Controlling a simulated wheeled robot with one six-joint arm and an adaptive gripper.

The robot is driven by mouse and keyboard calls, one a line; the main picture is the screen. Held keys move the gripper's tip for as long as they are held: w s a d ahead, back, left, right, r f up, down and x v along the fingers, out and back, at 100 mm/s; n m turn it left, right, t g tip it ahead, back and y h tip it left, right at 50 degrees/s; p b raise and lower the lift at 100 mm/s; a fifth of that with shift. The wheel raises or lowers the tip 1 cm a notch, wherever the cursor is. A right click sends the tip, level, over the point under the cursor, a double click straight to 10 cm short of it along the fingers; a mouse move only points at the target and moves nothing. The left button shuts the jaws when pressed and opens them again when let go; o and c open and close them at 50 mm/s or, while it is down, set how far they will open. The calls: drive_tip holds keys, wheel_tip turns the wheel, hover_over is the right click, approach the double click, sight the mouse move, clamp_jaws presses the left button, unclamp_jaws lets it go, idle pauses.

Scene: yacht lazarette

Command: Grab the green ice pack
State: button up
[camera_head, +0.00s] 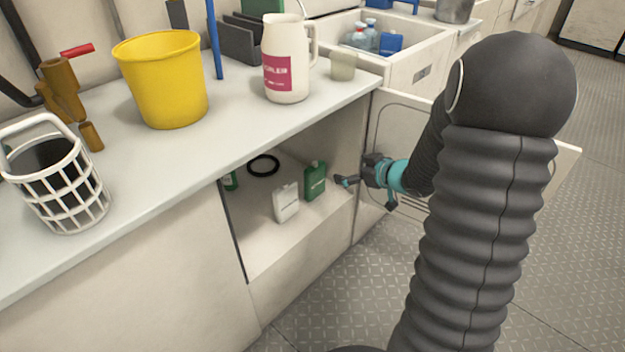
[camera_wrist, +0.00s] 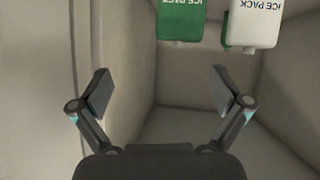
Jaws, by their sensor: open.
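The green ice pack (camera_head: 315,181) stands upright inside the open cabinet below the counter, beside a white ice pack (camera_head: 286,202) on its left. In the wrist view the green ice pack (camera_wrist: 181,20) is at the top centre, cut off by the frame edge, with the white ice pack (camera_wrist: 255,24) just to its right. My gripper (camera_head: 347,181) is at the cabinet opening, to the right of the green ice pack and apart from it. Its two fingers (camera_wrist: 160,92) are spread with nothing between them.
A black ring (camera_head: 263,165) and a small green item (camera_head: 231,181) lie deeper in the cabinet. The open cabinet door (camera_head: 405,125) is behind my arm. A yellow bucket (camera_head: 163,85), a white jug (camera_head: 287,65) and a white basket (camera_head: 62,190) stand on the counter.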

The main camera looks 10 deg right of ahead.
sight(318, 177)
drive_tip(key=w+a+f, duration=0.1)
drive_tip(key=a+f, duration=0.1)
drive_tip(key=w+a+f+y+b, duration=0.1)
drive_tip(key=w+f, duration=0.1)
drive_tip(key=w+a+f+y+b, duration=0.1)
drive_tip(key=w+a+f, duration=0.1)
drive_tip(key=shift+w+a+f+n+g, duration=0.2)
drive_tip(key=shift+a+f+n+g, duration=0.1)
drive_tip(key=shift+a+f, duration=0.1)
drive_tip(key=shift+w+a+f, duration=0.2)
drive_tip(key=shift+w+f, duration=0.2)
drive_tip(key=b+x, duration=0.1)
drive_tip(key=x, duration=0.3)
drive_tip(key=c, duration=1.3)
